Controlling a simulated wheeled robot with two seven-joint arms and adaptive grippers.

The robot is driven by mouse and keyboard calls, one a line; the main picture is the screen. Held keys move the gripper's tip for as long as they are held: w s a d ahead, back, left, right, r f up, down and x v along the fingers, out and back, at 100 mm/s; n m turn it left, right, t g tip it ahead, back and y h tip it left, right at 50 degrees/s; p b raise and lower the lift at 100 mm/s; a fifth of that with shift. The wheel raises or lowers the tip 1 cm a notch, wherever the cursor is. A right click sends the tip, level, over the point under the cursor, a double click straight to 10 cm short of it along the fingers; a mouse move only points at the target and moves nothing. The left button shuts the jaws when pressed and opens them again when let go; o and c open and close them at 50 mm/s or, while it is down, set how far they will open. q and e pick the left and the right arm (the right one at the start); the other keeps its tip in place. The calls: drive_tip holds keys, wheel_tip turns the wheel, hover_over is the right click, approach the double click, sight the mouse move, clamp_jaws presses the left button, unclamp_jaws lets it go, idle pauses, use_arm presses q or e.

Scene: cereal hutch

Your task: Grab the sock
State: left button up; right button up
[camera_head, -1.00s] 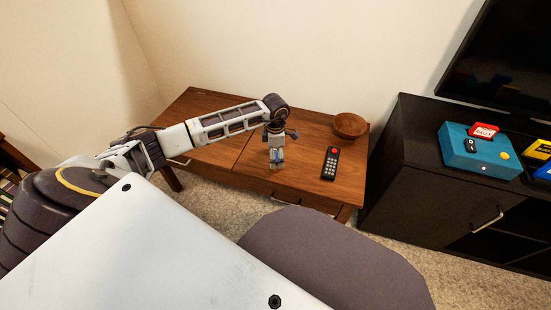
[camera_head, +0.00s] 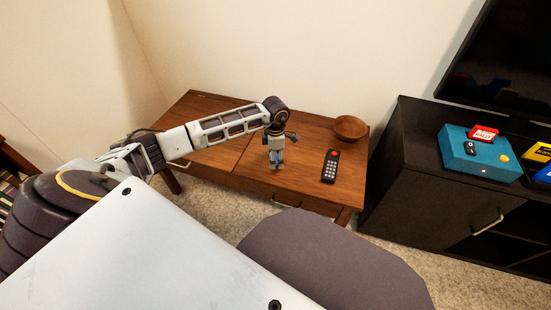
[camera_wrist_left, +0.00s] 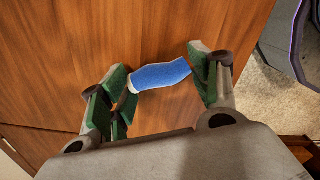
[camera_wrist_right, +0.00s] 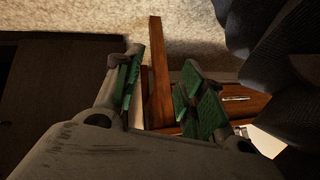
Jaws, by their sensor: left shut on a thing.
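A blue sock (camera_wrist_left: 160,73) with a pale edge is between the fingers of my left gripper (camera_wrist_left: 158,84) in the left wrist view. Its ends reach the green pads on both sides, and the gripper is shut on it. In the head view my left gripper (camera_head: 276,158) points down at the front part of the wooden table, and the sock is mostly hidden there. I cannot tell whether the sock still touches the tabletop. My right gripper (camera_wrist_right: 161,90) shows only in its own wrist view, open with nothing between its pads.
The wooden table (camera_head: 222,160) also holds a black remote (camera_head: 330,166) and a brown bowl (camera_head: 350,127). A black cabinet (camera_head: 420,180) stands to the right with a blue box (camera_head: 472,157) on it. A table leg (camera_wrist_right: 159,70) shows beyond my right gripper.

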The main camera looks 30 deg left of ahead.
use_arm(q)
drive_tip(key=shift+r+p, duration=0.35)
drive_tip(key=shift+r, duration=0.5)
wheel_tip(320, 180, up, 6)
drive_tip(key=shift+r+p, duration=0.25)
drive_tip(key=shift+p, duration=1)
drive_tip(key=shift+r, duration=0.9)
use_arm(e)
drive_tip(key=shift+g+h, duration=0.4)
drive_tip(key=shift+d+r, duration=0.15)
drive_tip(key=shift+r, duration=0.75)
drive_tip(key=shift+d+r, duration=0.2)
drive_tip(key=shift+r, duration=0.75)
drive_tip(key=shift+d+r, duration=0.15)
drive_tip(key=shift+r, duration=0.75)
